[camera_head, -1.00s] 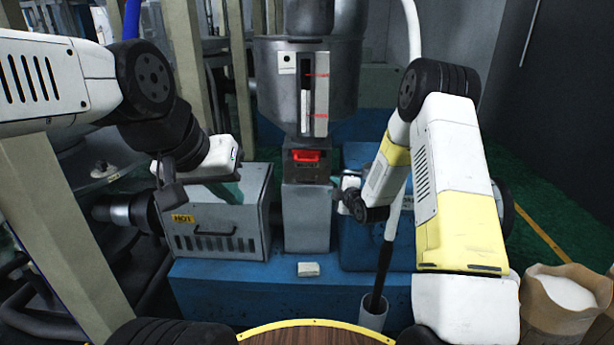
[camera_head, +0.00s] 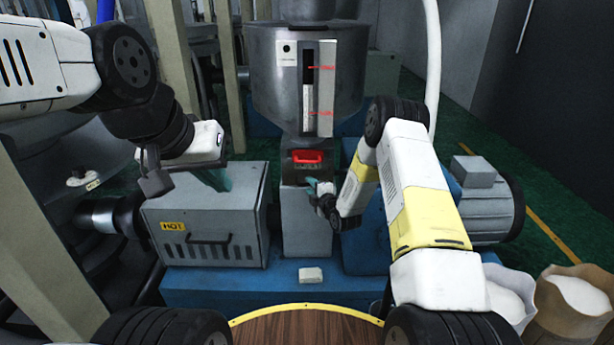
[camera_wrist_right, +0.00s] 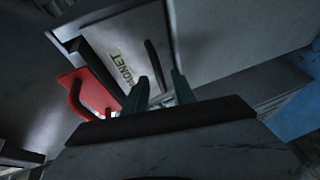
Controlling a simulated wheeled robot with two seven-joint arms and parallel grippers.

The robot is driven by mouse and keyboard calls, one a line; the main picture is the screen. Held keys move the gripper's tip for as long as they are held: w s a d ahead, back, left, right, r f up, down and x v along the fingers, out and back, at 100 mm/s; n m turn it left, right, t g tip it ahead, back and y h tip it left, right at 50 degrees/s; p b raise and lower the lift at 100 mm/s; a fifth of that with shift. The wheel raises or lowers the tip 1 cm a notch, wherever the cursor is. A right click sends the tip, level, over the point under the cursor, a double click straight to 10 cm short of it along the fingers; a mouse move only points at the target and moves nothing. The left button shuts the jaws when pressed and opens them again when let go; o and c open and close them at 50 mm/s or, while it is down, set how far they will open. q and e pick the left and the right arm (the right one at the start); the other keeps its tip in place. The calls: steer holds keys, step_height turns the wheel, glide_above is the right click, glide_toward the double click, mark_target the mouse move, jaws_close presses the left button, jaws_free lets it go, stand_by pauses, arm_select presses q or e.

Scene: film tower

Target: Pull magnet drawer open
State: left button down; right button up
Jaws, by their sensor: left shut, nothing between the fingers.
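My right gripper (camera_head: 312,184) is just below the handle in the head view. My left gripper (camera_head: 220,180) is shut and empty above the grey HOT box.
The HOT box (camera_head: 208,222) stands left of the drawer column. A small white block (camera_head: 311,275) lies on the blue base in front. A motor (camera_head: 490,208) and open sacks (camera_head: 575,303) are at the right. A round wooden table (camera_head: 300,328) is nearest.

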mark_target(308, 184)
steer(key=shift+x, duration=1.6)
jaws_close()
